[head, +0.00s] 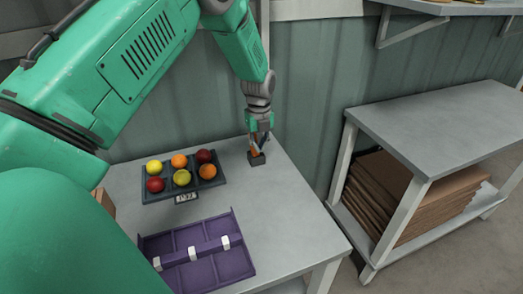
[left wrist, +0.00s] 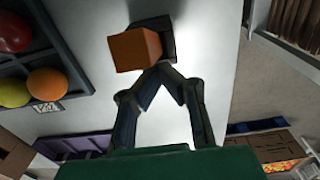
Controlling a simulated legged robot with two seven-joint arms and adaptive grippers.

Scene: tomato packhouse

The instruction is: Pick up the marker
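The marker seems to be the small orange piece (head: 254,151) at the back right of the grey table, at a dark block (head: 257,160). In the left wrist view the orange piece (left wrist: 135,50) shows a blocky end, with the dark block (left wrist: 155,24) behind it. My left gripper (head: 260,138) points down right above it. In the wrist view its fingertips (left wrist: 161,70) come close together at the lower right edge of the orange piece. Whether they grip it cannot be made out. My right gripper is not in view.
A dark tray (head: 152,197) with several red, orange and yellow tomatoes lies left of the gripper, with a small label at its front. A purple divided crate (head: 247,270) with white clips lies nearer. A second table (head: 430,115) with stacked cardboard stands right. The table's right side is clear.

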